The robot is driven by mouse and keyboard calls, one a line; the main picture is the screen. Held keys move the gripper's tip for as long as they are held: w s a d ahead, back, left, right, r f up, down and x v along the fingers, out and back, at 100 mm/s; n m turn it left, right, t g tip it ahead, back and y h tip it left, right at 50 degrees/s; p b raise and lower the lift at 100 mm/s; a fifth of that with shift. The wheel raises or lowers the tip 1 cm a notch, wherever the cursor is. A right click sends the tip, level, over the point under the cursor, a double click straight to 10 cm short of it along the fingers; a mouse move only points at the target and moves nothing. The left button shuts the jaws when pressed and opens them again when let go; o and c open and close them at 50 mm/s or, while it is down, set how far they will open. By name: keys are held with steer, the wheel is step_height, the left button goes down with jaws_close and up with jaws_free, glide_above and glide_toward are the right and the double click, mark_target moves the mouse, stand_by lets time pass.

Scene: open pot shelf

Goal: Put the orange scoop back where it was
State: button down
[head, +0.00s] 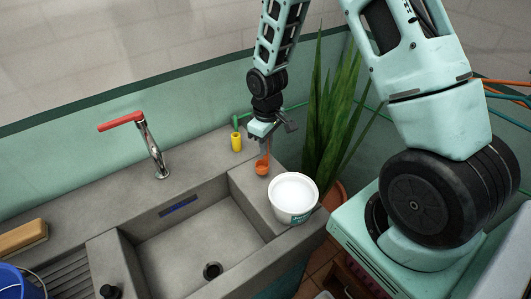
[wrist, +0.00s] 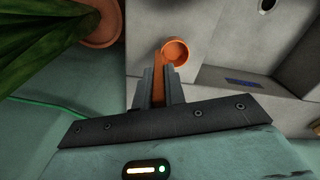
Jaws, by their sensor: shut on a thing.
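The orange scoop (head: 262,166) hangs cup-down from my gripper (head: 270,129) in the head view. In the wrist view the orange scoop (wrist: 175,52) shows its round cup beyond the fingertips. My gripper (wrist: 160,88) is shut on its handle. The scoop is over the right part of the grey counter, behind a white tub (head: 293,195). I cannot tell whether its cup touches the counter. The white tub is open at the top, looks white inside, and stands on the counter's right corner. It does not show in the wrist view.
A yellow cup-like thing (head: 236,141) with a green top stands behind the scoop. The sink basin (head: 190,245) lies to the left, with a red-handled tap (head: 150,145) behind. A tall plant (head: 325,125) in a terracotta pot (head: 333,195) stands to the right.

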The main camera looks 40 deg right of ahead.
steer(key=shift+f+p, duration=0.4)
steer(key=shift+f, duration=1.5)
steer(key=shift+f, duration=0.15)
steer(key=c, duration=1.5)
jaws_free()
steer(key=shift+o, duration=0.2)
